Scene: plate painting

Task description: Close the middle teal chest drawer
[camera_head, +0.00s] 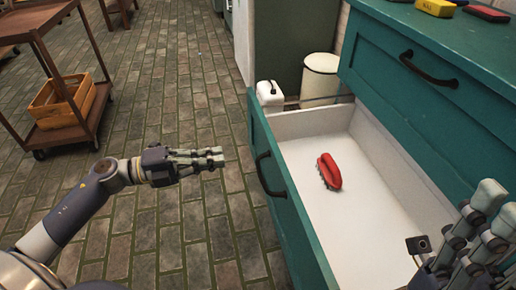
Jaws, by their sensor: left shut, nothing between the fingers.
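The middle teal chest drawer (262,130) is pulled out below a shut upper drawer (412,98). Its teal front has a dark curved handle (268,174), and its white inside holds a red brush (329,171). My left gripper (220,157) is shut and empty over the brick floor, to the left of the drawer front and apart from it. My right gripper (498,205) is at the lower right, in front of part of the drawer's inside and the chest. Its lower part is cut off by the picture edge, and I cannot tell if it is open.
The chest top (455,35) bears a yellow block (436,7) and other small items. A white canister (270,95) and a cream bin (320,78) stand behind the drawer. A brown cart (65,135) with a wooden crate (62,100) stands at the left. The floor between is clear.

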